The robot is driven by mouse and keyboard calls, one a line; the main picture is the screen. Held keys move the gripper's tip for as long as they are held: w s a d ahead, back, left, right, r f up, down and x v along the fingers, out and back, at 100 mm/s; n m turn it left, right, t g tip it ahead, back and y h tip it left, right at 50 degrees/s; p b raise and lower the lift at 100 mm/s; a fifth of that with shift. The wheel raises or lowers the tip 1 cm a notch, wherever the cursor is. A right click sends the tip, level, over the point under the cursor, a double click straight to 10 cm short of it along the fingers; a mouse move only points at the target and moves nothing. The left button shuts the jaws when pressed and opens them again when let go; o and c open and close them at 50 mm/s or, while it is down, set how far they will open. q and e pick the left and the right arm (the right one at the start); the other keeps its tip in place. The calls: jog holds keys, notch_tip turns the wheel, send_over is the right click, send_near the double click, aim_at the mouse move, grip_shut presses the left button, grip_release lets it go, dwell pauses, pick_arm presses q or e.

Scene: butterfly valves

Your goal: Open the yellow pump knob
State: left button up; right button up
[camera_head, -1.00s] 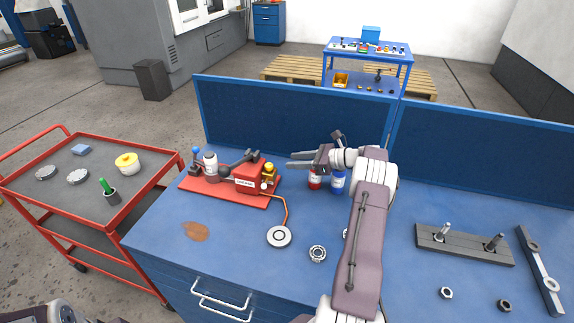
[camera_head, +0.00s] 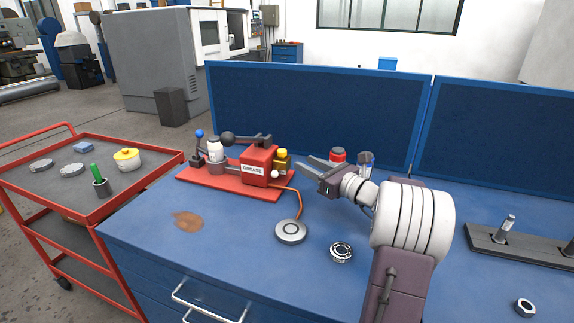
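The red grease pump (camera_head: 258,162) stands on a red base plate (camera_head: 222,189) on the blue workbench, with a "GREASE" label on its front. The yellow knob (camera_head: 282,153) sits on a brass-coloured block at the pump's right end. My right gripper (camera_head: 303,164) is just right of the knob, its fingers pointing left towards it with a narrow gap between them. It looks open and empty, and apart from the knob. My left gripper is not in view.
A dark lever with a ball end (camera_head: 228,138) lies over the pump. An orange hose runs to a round grey disc (camera_head: 291,231). A red-topped can (camera_head: 338,155) stands behind my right gripper. A bearing ring (camera_head: 341,252) lies in front. A blue panel (camera_head: 315,115) closes off the back.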

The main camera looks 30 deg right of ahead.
aim_at(285, 153)
jog(key=x, duration=0.9)
jog(key=shift+c, duration=0.4)
grip_shut()
jog(key=y+p, duration=0.1)
jog(key=n+y+p, duration=0.1)
jog(key=p, duration=0.1)
jog(key=n+g+y+p, duration=0.1)
jog(key=p, duration=0.1)
jog(key=shift+w+d+r, duration=0.1)
jog(key=shift+d+r, duration=0.25)
jog(key=shift+r, duration=0.05)
jog(key=shift+f+n+g+y, duration=0.15)
jog(key=shift+n+g+y, duration=0.15)
jog(key=shift+n+y, duration=0.15)
jog(key=shift+f, duration=0.15)
